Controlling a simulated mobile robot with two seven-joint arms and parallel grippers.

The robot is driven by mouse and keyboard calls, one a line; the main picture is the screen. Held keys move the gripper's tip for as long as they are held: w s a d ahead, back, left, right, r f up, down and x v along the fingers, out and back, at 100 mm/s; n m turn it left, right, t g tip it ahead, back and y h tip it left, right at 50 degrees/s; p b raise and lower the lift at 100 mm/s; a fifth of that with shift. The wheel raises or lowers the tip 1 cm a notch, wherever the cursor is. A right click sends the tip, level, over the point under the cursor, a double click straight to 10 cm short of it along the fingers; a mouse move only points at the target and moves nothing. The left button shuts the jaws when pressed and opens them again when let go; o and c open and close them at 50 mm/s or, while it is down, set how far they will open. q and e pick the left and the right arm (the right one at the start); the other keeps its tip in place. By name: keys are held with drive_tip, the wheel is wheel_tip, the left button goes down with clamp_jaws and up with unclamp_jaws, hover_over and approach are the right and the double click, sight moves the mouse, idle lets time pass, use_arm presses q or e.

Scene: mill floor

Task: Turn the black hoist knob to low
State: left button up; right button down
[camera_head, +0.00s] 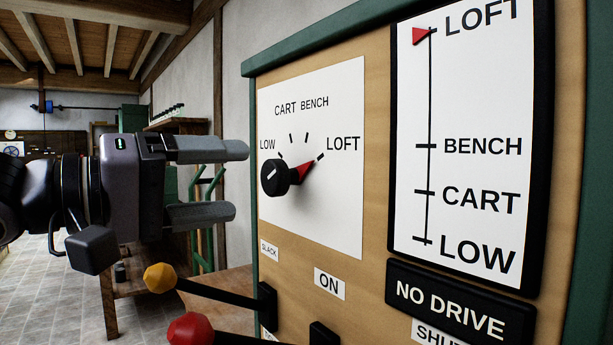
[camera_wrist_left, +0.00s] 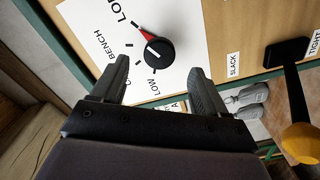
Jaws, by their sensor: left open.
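The black hoist knob (camera_head: 274,178) sits on a white dial plate (camera_head: 330,215) marked LOW, CART, BENCH and LOFT. Its red pointer (camera_head: 306,170) points up right at the LOFT tick. In the left wrist view the knob (camera_wrist_left: 160,54) shows just beyond the fingertips, roughly between them. My left gripper (camera_head: 240,182) is open and empty, to the left of the knob, its fingers one above the other and apart from it. Its two fingers also show in the left wrist view (camera_wrist_left: 160,68). My right gripper is not in view.
A level scale (camera_head: 470,100) at right has its red marker (camera_head: 423,36) at LOFT. A NO DRIVE sign (camera_head: 450,308) sits below it. Levers with a yellow ball (camera_head: 160,278) and a red ball (camera_head: 196,330) stick out below the gripper. A wooden bench stands behind at left.

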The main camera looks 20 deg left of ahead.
sight(268, 179)
use_arm(q)
drive_tip(key=shift+w+d+r, duration=0.1)
drive_tip(key=shift+w, duration=0.2)
drive_tip(key=shift+w+d, duration=0.15)
drive_tip(key=shift+w, duration=0.1)
drive_tip(key=p+x, duration=0.2)
drive_tip(key=x, duration=0.2)
drive_tip(key=shift+w+d, duration=0.2)
drive_tip(key=shift+w, duration=0.15)
drive_tip(key=shift+w+d, duration=0.35)
drive_tip(key=shift+w, duration=0.25)
drive_tip(key=shift+c, duration=0.3)
drive_tip(key=c, duration=1)
